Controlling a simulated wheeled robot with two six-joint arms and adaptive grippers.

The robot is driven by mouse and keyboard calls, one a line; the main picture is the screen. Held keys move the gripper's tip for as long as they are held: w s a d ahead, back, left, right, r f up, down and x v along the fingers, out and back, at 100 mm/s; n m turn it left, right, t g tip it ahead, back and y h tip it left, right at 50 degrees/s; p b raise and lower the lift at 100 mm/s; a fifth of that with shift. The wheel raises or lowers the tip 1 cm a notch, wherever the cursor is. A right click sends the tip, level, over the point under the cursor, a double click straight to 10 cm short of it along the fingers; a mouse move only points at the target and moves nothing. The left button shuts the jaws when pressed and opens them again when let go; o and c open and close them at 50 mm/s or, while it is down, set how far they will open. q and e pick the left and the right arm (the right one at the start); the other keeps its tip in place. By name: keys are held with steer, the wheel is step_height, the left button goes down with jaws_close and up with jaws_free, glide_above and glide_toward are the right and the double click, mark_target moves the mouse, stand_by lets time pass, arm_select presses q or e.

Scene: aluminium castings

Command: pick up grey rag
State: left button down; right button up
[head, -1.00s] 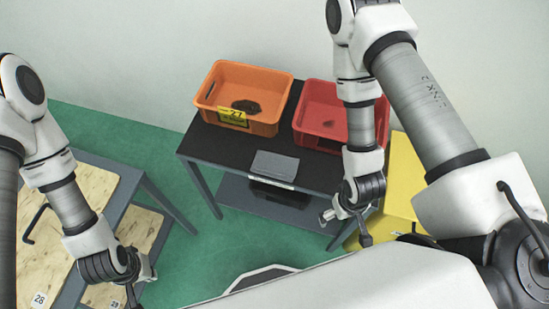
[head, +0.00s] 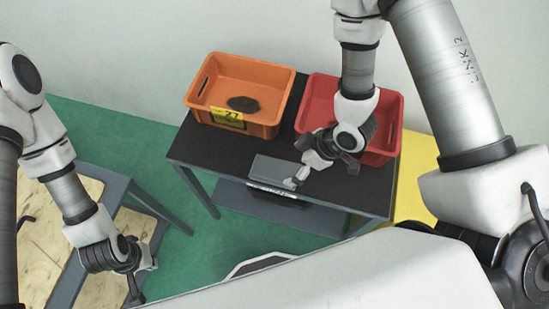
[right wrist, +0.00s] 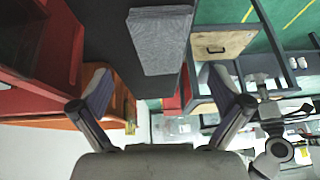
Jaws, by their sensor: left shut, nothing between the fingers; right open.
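The grey rag (head: 272,168) lies flat and folded near the front edge of the black table top (head: 215,153). In the right wrist view the rag (right wrist: 161,38) shows ahead of the fingertips, roughly centred between them. My right gripper (head: 308,172) is open and empty, just above the table at the rag's right side; part of it overlaps the rag in the head view. Its two spread fingers also show in the right wrist view (right wrist: 160,85). My left gripper (head: 140,279) is shut and empty, over at the left beside the wooden-topped table.
An orange crate (head: 203,107) with a dark item in it and a label 27 stands at the back left of the black table. A red crate (head: 391,140) stands at the back right, partly behind my right arm. A wooden-topped table (head: 60,240) is at the left.

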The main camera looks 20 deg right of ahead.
mark_target(276, 170)
steer(key=shift+w, duration=0.95)
steer(key=shift+s+a+f+t+p, duration=0.2)
steer(key=shift+s+a+f+p, duration=0.05)
steer(key=shift+s+a, duration=0.3)
steer(key=shift+s+a+f+t+p, duration=0.2)
steer(key=shift+s+a, duration=0.2)
steer(key=shift+a, duration=0.1)
steer(key=x, duration=0.5)
steer(key=shift+w+d+p, duration=0.3)
steer(key=shift+w+p, duration=0.05)
steer(key=shift+w, duration=0.05)
steer(key=shift+a+f, duration=0.1)
steer(key=shift+s, duration=0.2)
steer(key=shift+c, duration=1.1)
steer(key=c, duration=1)
arm_select(q)
steer(key=shift+s+a+r, duration=0.15)
steer(key=shift+s+r, duration=0.4)
steer(key=shift+s, duration=0.15)
arm_select(e)
steer(key=shift+r, duration=0.2)
